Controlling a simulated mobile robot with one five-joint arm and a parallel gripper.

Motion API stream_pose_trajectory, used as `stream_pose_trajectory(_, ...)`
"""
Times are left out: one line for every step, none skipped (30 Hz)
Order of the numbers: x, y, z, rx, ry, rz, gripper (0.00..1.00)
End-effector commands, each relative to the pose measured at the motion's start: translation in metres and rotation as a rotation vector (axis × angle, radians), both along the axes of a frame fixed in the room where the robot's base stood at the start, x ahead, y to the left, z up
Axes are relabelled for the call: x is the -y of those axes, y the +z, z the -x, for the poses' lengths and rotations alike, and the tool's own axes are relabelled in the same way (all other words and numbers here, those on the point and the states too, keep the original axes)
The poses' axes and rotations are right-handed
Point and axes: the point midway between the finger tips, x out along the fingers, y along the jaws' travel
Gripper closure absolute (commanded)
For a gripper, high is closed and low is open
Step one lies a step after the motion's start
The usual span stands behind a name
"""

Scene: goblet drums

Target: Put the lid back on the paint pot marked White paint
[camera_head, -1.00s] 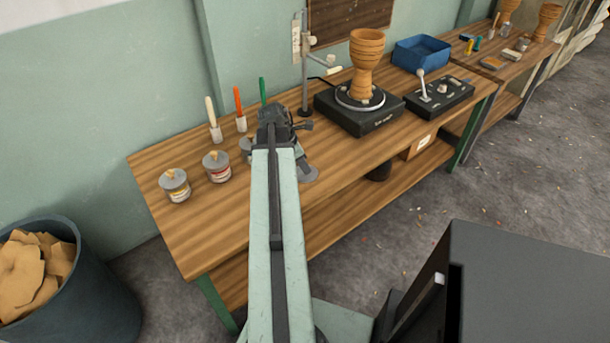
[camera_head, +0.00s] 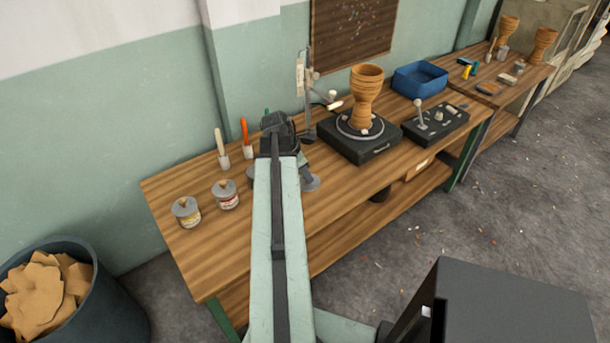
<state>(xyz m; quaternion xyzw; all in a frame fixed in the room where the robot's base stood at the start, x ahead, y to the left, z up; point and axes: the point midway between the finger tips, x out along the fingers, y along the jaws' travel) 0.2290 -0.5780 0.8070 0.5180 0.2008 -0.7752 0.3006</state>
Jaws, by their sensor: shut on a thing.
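My gripper (camera_head: 279,132) is above the workbench, seen from behind with its fingertips mostly hidden by its own body. A grey disc-shaped lid (camera_head: 311,184) shows at its lower right and appears to be held clear of the bench. Two grey-topped paint pots stand upright at the left of the bench, one with a yellowish label (camera_head: 187,212) and one with a red label (camera_head: 227,196). A sliver of a third grey pot (camera_head: 250,172) shows at the left edge of my arm. Its label is hidden, and I cannot read White paint on any pot.
A stand (camera_head: 308,100), a turntable (camera_head: 345,140) bearing a goblet drum (camera_head: 366,95), a control box (camera_head: 436,124) and a blue bin (camera_head: 420,78) occupy the right. The bench's front left (camera_head: 205,262) is clear.

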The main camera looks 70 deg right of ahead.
Motion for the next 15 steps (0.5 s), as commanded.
stream_pose_trajectory(0.000, 0.002, 0.000, 0.000, 0.000, 0.000, 1.00)
stream_pose_trajectory(0.000, 0.001, 0.000, 0.000, 0.000, 0.000, 1.00)
stream_pose_trajectory(0.000, 0.000, 0.000, 0.000, 0.000, 0.000, 1.00)
stream_pose_trajectory(0.000, 0.000, 0.000, 0.000, 0.000, 0.000, 1.00)
stream_pose_trajectory(0.000, 0.000, 0.000, 0.000, 0.000, 0.000, 1.00)
stream_pose_trajectory(0.000, 0.000, 0.000, 0.000, -0.001, 0.000, 1.00)
stream_pose_trajectory(0.000, 0.000, 0.000, 0.000, -0.001, 0.000, 1.00)
stream_pose_trajectory(0.000, 0.000, 0.000, 0.000, -0.001, 0.000, 1.00)
stream_pose_trajectory(0.000, 0.001, 0.001, 0.000, -0.001, 0.000, 1.00)
stream_pose_trajectory(0.000, 0.003, 0.000, 0.000, -0.001, 0.000, 1.00)
stream_pose_trajectory(0.000, 0.006, 0.001, 0.000, -0.001, 0.000, 1.00)
stream_pose_trajectory(0.000, 0.011, 0.001, 0.000, -0.001, 0.000, 1.00)
stream_pose_trajectory(0.000, 0.015, 0.001, 0.000, -0.001, 0.000, 1.00)
stream_pose_trajectory(0.000, 0.020, 0.001, 0.000, -0.001, 0.000, 1.00)
stream_pose_trajectory(0.000, 0.026, 0.001, 0.000, -0.001, 0.000, 1.00)
